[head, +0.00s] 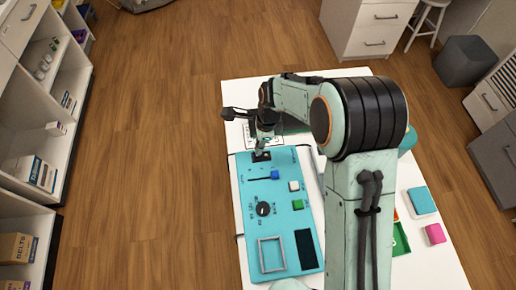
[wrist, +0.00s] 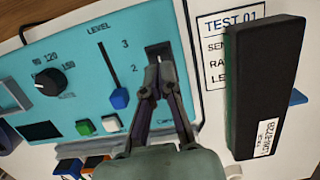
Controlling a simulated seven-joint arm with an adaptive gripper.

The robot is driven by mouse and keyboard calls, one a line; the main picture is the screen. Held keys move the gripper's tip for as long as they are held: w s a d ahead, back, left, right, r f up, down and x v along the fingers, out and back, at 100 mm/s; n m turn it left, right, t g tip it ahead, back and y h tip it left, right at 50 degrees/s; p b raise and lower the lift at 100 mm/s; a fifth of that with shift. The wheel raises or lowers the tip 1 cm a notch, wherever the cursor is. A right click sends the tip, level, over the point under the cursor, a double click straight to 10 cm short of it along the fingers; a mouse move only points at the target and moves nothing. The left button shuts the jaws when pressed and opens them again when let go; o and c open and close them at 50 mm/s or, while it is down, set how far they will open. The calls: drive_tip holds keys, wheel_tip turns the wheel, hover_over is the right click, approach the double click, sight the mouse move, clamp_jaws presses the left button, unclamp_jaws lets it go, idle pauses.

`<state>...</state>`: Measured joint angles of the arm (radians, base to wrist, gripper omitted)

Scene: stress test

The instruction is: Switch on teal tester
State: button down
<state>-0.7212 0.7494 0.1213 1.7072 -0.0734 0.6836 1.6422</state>
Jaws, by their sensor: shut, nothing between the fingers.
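The teal tester (head: 283,235) lies on the white table, and its teal face (wrist: 92,50) fills the left of the wrist view. A dark switch (wrist: 157,50) sits in a slot at the tester's far end. My gripper (head: 261,153) is over that end; in the wrist view its fingertips (wrist: 159,76) are together at the switch's near part and hide some of it. Nothing is between the fingers. I cannot tell whether they touch the switch or which way it is set. A blue level slider (wrist: 119,98) and a black knob (wrist: 48,82) are also on the face.
A black labelled block (wrist: 265,90) stands close right of my gripper, beside a TEST 01 sheet (wrist: 217,24). White (wrist: 111,123) and green (wrist: 85,127) buttons are near the slider. A teal block (head: 422,201) and pink block (head: 435,234) lie right of my arm.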

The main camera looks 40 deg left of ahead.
drive_tip(key=shift+s+a+f, duration=0.1)
drive_tip(key=shift+f, duration=0.9)
drive_tip(key=shift+a+f+h, duration=0.1)
drive_tip(key=shift+f+h, duration=0.15)
drive_tip(key=shift+h, duration=0.05)
drive_tip(key=shift+w+d+r, duration=0.25)
drive_tip(key=shift+w+d, duration=0.25)
drive_tip(key=shift+d, duration=0.1)
